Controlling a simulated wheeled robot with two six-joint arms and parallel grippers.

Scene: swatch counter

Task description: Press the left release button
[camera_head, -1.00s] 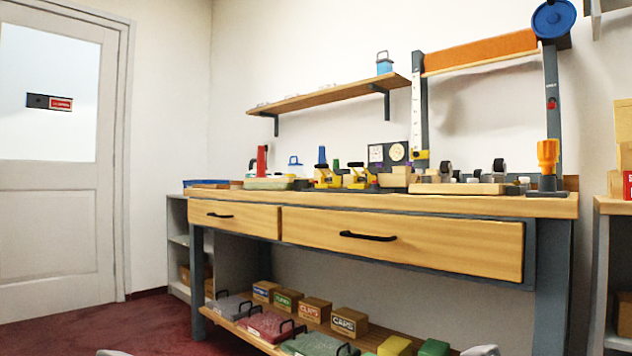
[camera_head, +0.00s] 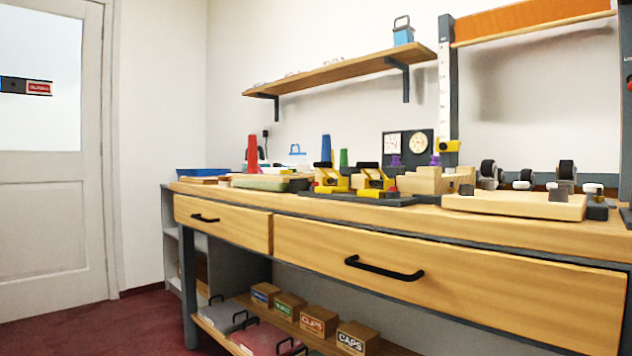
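A wooden workbench (camera_head: 431,250) with two drawers fills the middle and right of the head view. On its top stand two yellow and black devices (camera_head: 330,180) and (camera_head: 374,181), side by side on a dark base. I cannot make out a release button from here. A red dot (camera_head: 629,85) shows on the dark post at the right edge; I cannot tell whether it is a button. Neither of my grippers is in view.
A wooden shelf (camera_head: 341,72) hangs above the bench. Small labelled boxes (camera_head: 318,321) and trays stand on the lower shelf. A door (camera_head: 52,230) is at the left. The dark red floor (camera_head: 110,325) in front of the door is clear.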

